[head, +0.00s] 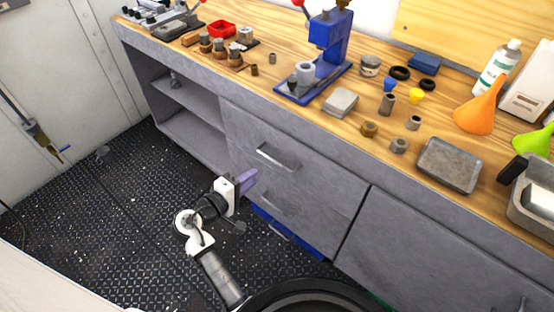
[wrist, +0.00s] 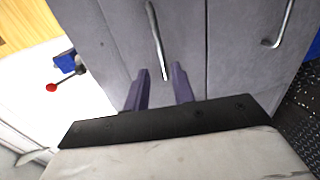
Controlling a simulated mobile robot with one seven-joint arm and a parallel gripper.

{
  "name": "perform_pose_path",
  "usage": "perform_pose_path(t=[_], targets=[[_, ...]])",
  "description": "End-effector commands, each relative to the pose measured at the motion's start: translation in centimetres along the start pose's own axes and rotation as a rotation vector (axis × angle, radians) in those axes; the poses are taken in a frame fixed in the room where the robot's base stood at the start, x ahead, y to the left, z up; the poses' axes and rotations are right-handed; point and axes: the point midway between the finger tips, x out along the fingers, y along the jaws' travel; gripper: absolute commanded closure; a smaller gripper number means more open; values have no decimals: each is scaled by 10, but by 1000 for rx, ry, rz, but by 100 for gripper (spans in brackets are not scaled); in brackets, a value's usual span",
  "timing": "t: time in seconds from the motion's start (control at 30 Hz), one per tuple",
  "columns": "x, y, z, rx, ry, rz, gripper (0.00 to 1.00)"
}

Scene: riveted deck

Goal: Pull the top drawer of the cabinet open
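The grey cabinet's top drawer (head: 312,165) appears shut, its front flush with the cabinet. Its metal bar handle (head: 275,157) shows in the head view above and to the right of my gripper (head: 248,181). In the wrist view the top drawer handle (wrist: 156,38) runs lengthwise ahead, its near end showing between the fingertips. My gripper (wrist: 160,75) has its two purple fingers apart with nothing held. I cannot tell how far the fingertips are from the handle. A lower drawer handle (wrist: 280,25) is at the right of the wrist view, and the lower drawer front is partly hidden by my arm in the head view.
The wooden worktop (head: 330,112) holds a blue press (head: 330,40), a grey metal tray (head: 449,165), an orange funnel (head: 480,108) and several small parts. Open shelves (head: 185,98) are left of the drawers. The dark riveted floor (head: 110,200) is mostly clear at left.

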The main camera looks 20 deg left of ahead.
Motion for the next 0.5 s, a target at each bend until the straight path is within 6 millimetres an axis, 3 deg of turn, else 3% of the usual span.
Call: perform_pose_path(t=[0.3, 0.5], targets=[[69, 2, 0, 1, -2, -1, 75], [99, 2, -1, 3, 0, -1, 75]])
